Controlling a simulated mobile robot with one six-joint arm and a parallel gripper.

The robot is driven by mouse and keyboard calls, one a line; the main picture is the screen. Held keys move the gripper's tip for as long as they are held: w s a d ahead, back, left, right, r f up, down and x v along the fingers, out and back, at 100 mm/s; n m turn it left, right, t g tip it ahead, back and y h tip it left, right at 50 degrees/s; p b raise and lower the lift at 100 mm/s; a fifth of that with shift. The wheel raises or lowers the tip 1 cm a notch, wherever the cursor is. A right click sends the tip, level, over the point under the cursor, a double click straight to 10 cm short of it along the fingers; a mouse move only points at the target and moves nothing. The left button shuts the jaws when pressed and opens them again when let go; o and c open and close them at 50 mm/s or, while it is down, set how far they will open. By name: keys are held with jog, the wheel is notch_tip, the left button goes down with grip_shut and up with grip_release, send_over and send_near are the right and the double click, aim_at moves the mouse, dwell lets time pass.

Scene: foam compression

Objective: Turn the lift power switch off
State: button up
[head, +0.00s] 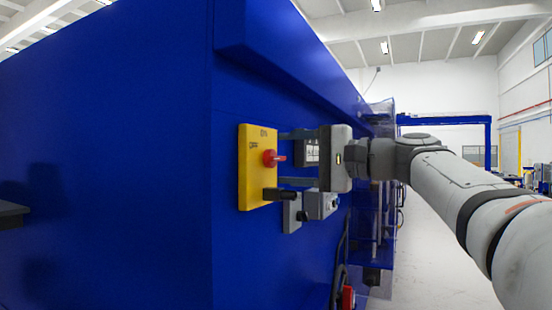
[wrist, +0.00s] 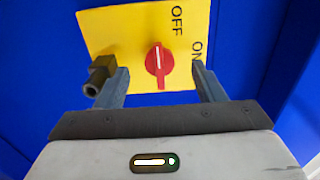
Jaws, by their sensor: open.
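The switch is a red rotary knob (head: 270,158) on a yellow panel (head: 257,185) fixed to the blue machine wall. OFF is printed on the panel's left and ON at its top in the head view. In the wrist view the knob (wrist: 159,62) has a white line running nearly up and down, roughly along the OFF side rather than the ON side; which end is the pointer I cannot tell. My gripper (head: 281,159) is open, facing the panel. In the wrist view its fingers (wrist: 160,80) stand either side of the knob, with visible gaps.
A black fitting (wrist: 101,76) sticks out from the panel close to the left finger in the wrist view. Grey boxes (head: 320,205) are on the wall just beyond the panel. The blue wall (head: 130,150) fills the left; open floor (head: 435,255) lies to the right.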

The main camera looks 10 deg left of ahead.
jog(key=shift+o, duration=0.2)
dwell(0.4)
jog(key=v, duration=0.7)
jog(key=shift+b, duration=0.35)
dwell(0.4)
